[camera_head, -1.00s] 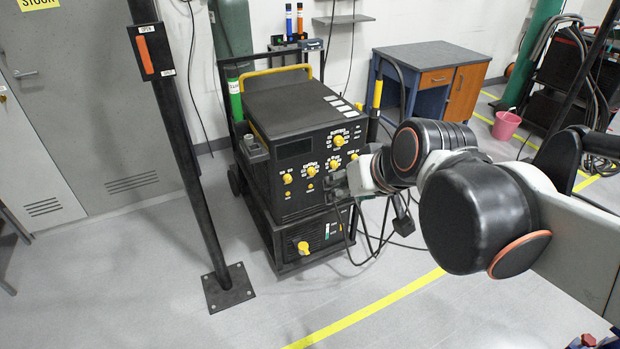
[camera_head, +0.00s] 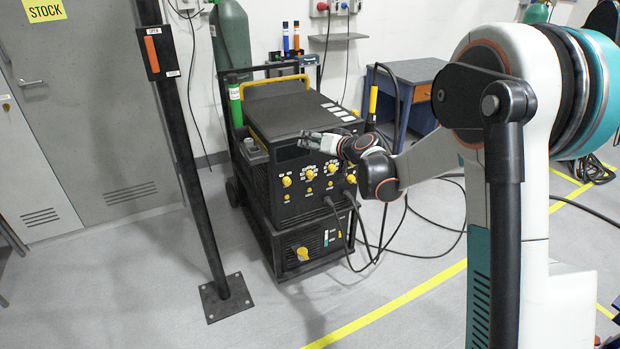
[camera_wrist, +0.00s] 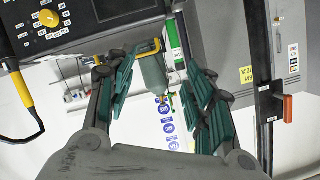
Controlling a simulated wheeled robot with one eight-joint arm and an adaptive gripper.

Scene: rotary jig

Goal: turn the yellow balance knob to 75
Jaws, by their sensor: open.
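The black machine's front panel (camera_head: 290,205) carries several yellow knobs, among them a left one (camera_head: 287,181), a middle one (camera_head: 312,172) and a right one (camera_head: 351,179). Their labels are too small for me to tell which is the balance knob. In the wrist view one yellow knob (camera_wrist: 47,18) with a ring of markings shows at the top left, outside my fingers. My gripper (camera_head: 308,141) is in front of the panel's upper part, above the knobs. It also shows in the wrist view (camera_wrist: 160,62), open, with nothing between its fingers.
A lower unit with another yellow knob (camera_head: 303,253) sits under the panel. Cables (camera_head: 365,240) hang at its right front. A dark post (camera_head: 190,170) stands to the left, and a desk (camera_head: 415,75) behind on the right. Floor in front is clear.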

